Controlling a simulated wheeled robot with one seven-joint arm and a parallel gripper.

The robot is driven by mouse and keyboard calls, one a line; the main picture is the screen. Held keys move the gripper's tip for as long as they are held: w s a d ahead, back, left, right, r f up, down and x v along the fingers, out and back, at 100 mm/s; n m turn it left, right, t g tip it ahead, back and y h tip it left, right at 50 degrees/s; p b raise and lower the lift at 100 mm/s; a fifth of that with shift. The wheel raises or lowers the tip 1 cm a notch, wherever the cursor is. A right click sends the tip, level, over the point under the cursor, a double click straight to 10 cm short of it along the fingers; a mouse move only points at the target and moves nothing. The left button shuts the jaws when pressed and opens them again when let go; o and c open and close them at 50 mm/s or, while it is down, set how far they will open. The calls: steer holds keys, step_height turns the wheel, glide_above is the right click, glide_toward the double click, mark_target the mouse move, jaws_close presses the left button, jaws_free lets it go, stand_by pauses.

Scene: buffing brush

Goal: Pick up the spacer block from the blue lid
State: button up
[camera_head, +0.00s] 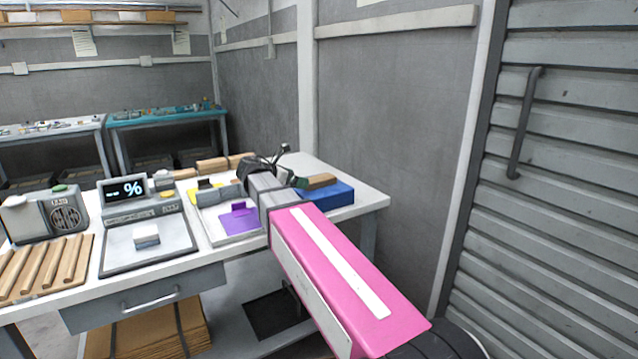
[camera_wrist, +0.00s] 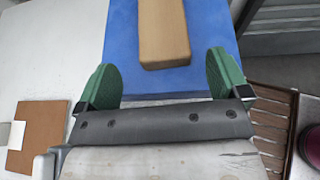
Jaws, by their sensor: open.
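The spacer block (camera_wrist: 163,35) is a tan, wood-coloured bar lying on the blue lid (camera_wrist: 122,45). In the head view the block (camera_head: 320,180) shows on top of the lid (camera_head: 338,196), near the table's right end, partly behind my arm. My gripper (camera_wrist: 163,66) is open, with green finger pads on either side of the block's near end in the wrist view. Blue shows between each pad and the block, and nothing is between the pads' near parts. In the head view the gripper (camera_head: 292,181) is mostly hidden by my wrist.
A white tray (camera_head: 215,237) with a purple piece (camera_head: 239,218) lies left of my arm. A scale (camera_head: 150,246) with a display and a slatted wooden rack (camera_head: 46,268) stand farther left. A wall and a ribbed shutter (camera_head: 560,200) are to the right.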

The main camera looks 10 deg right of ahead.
mark_target(318, 181)
steer(key=x, duration=0.5)
steer(key=shift+d+f, duration=0.1)
steer(key=shift+d, duration=0.25)
steer(key=c, duration=1)
